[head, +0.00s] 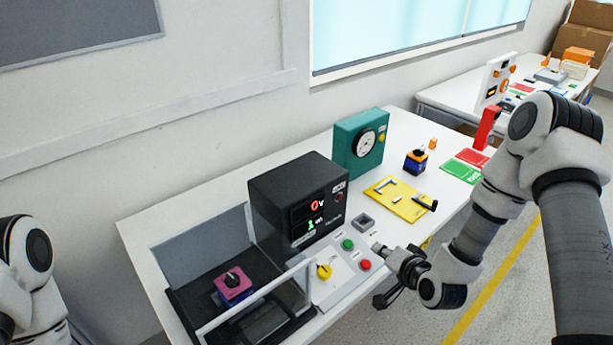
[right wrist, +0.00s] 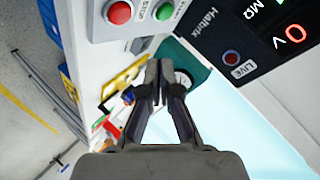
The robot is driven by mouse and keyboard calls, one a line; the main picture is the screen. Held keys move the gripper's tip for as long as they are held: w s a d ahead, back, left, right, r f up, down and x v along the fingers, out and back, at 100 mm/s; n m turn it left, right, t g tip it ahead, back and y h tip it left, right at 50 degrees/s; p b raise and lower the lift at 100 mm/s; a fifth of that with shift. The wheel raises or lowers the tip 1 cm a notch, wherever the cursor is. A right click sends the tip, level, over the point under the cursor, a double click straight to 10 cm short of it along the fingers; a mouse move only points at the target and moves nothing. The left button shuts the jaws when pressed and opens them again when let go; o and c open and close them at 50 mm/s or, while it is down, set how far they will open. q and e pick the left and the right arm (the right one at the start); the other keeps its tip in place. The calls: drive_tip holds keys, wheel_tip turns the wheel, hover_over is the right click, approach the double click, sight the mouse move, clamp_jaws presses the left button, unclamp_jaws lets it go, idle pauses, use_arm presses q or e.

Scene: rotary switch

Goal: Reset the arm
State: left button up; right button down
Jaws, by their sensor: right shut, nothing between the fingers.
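My right gripper (head: 380,249) is shut and empty. In the head view it hangs in the air just right of the control panel (head: 338,283), near its red button (head: 366,265) and green button (head: 348,244). The panel's yellow rotary knob (head: 324,271) is apart from the gripper, to its left. In the right wrist view, the shut fingertips (right wrist: 153,82) are together with nothing between them. The red button (right wrist: 119,12) and green button (right wrist: 166,9) show above them. The knob does not show there. Only links of my left arm show, at the left edge; its gripper is out of view.
A black meter box (head: 299,205) with a lit display stands behind the panel. A pink-topped block (head: 233,286) sits in a dark tray at left. A green gauge box (head: 360,145), yellow plate (head: 400,200) and blue-orange block (head: 416,161) stand farther back. Open floor lies right.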

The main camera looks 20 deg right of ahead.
drive_tip(key=s+a+f, duration=0.1)
drive_tip(key=f, duration=0.1)
drive_tip(key=s+a+f+n+g, duration=0.1)
drive_tip(key=f, duration=0.1)
drive_tip(key=s+a+f+g+y, duration=0.1)
drive_tip(key=s+a+f, duration=0.1)
drive_tip(key=shift+a+n, duration=0.1)
drive_tip(key=shift+n, duration=0.3)
drive_tip(key=s+a+f+n+g, duration=0.3)
drive_tip(key=s+a+f+g, duration=0.2)
drive_tip(key=s+f, duration=0.4)
drive_tip(key=s+f+n+g+h, duration=0.1)
drive_tip(key=s+n+g, duration=0.3)
drive_tip(key=s, duration=1)
drive_tip(key=shift+d+f+n+g, duration=0.25)
drive_tip(key=shift+f+n+g, duration=0.15)
drive_tip(key=shift+g, duration=0.4)
drive_tip(key=shift+a+h, duration=0.1)
drive_tip(key=shift+h, duration=0.2)
